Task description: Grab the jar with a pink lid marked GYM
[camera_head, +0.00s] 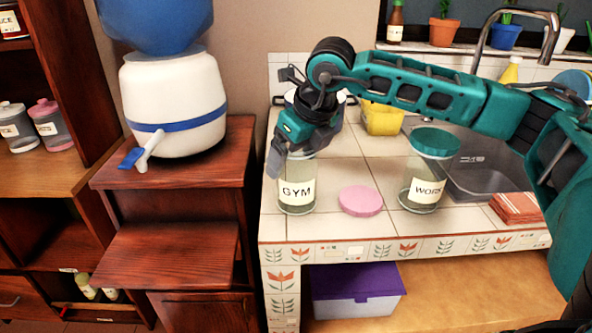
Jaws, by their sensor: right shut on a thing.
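The glass jar labelled GYM (297,206) stands upright on the tiled counter near its front left corner. A round pink lid (361,201) lies flat on the counter just right of the jar, apart from it. My right gripper (290,160) reaches in from the right and is shut on the GYM jar at its upper part. The gripper hides the jar's rim, and the far finger is hard to see. My left gripper is not in view.
A jar labelled WORK (423,188) with a teal lid stands right of the pink lid. Behind are a yellow container (382,119) and a sink (486,172). Folded red cloths (516,208) lie at right. A water dispenser (174,103) stands on the wooden cabinet at left.

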